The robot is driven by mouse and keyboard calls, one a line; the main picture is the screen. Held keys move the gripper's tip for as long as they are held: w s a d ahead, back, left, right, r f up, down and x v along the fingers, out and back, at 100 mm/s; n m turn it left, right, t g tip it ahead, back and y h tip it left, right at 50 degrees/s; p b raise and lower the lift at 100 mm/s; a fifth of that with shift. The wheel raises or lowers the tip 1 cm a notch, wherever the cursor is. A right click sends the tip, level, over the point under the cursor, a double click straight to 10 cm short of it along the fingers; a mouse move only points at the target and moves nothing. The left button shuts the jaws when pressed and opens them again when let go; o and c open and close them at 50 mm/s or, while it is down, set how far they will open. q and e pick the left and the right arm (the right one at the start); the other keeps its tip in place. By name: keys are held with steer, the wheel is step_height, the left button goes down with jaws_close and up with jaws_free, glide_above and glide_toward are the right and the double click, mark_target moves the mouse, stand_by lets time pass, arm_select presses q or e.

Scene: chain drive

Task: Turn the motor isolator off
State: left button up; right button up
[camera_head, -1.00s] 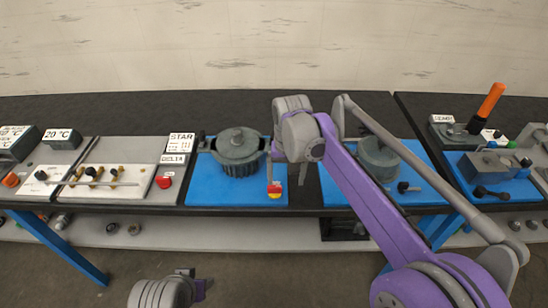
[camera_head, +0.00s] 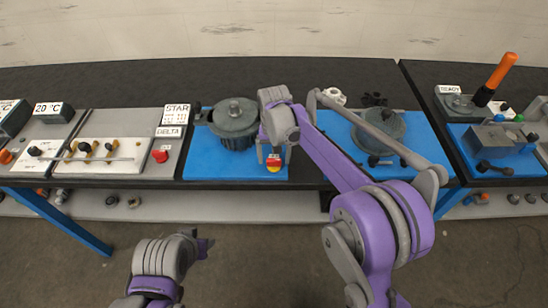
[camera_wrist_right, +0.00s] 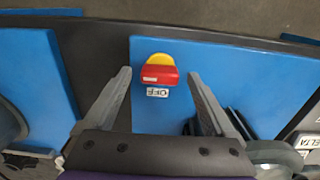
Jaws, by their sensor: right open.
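The motor isolator, a red handle on a yellow disc (camera_head: 274,162), sits at the front of the blue plate (camera_head: 205,165) with the grey ribbed motor (camera_head: 235,122). In the right wrist view, the red handle (camera_wrist_right: 158,75) lies crosswise, with a small OFF label (camera_wrist_right: 157,92) beside it. My right gripper (camera_head: 274,152) points down at the isolator and is open. In the wrist view, its fingertips (camera_wrist_right: 160,74) are on either side of the handle, apart from it; their height above it is unclear. My left gripper (camera_head: 203,247) hangs low in front of the bench; its jaws are unclear.
A second blue plate with a grey drum (camera_head: 380,130) stands to the right, partly behind my right arm. A red button (camera_head: 160,156) and STAR/DELTA labels (camera_head: 175,114) are to the left. An orange lever (camera_head: 500,75) rises at the far right.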

steer(key=shift+f, duration=0.25)
steer(key=c, duration=1.4)
